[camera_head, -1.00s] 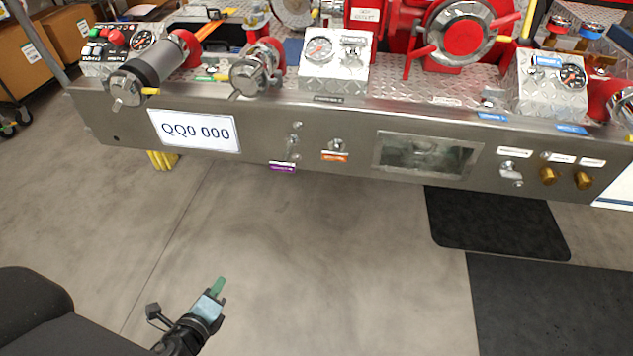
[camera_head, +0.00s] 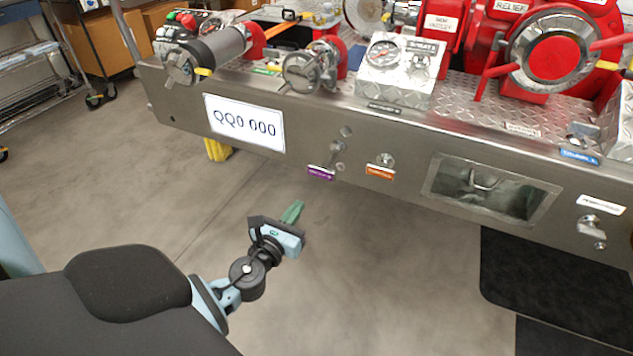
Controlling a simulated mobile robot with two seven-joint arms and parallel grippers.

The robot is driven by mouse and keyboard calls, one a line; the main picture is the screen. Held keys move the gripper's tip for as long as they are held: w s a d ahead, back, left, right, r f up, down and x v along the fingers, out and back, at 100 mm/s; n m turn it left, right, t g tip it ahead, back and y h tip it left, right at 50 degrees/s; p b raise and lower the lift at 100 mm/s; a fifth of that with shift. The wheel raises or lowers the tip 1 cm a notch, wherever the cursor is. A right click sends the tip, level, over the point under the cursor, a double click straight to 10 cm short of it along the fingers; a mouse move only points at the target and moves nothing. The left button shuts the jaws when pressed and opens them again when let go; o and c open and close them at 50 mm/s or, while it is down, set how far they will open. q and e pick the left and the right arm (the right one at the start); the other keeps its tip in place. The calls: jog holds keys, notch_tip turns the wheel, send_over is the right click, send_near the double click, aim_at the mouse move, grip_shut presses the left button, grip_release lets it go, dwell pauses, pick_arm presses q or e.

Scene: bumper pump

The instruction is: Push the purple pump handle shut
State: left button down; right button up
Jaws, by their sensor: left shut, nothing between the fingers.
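A small metal handle with a purple label (camera_head: 321,173) sits on the steel bumper's front face, right of the white plate. Its lever (camera_head: 334,155) stands out just above the label; I cannot tell how far open it is. My left gripper (camera_head: 292,212) is shut and empty, with green fingertips pointing up toward the bumper. It is in front of and below the purple-labelled handle, apart from it. My right gripper is not in view.
The steel bumper (camera_head: 400,130) spans the view. A similar handle with an orange label (camera_head: 380,171) sits just right of the purple one. A recessed window (camera_head: 490,190) lies farther right. Open floor (camera_head: 380,270) lies below, with a black mat (camera_head: 550,270) at right.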

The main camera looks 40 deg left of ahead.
aim_at(321, 174)
pick_arm(q)
jog(key=b+x, duration=0.1)
jog(key=x, duration=0.9)
jog(key=shift+w+d, duration=0.1)
jog(key=shift+w, duration=0.4)
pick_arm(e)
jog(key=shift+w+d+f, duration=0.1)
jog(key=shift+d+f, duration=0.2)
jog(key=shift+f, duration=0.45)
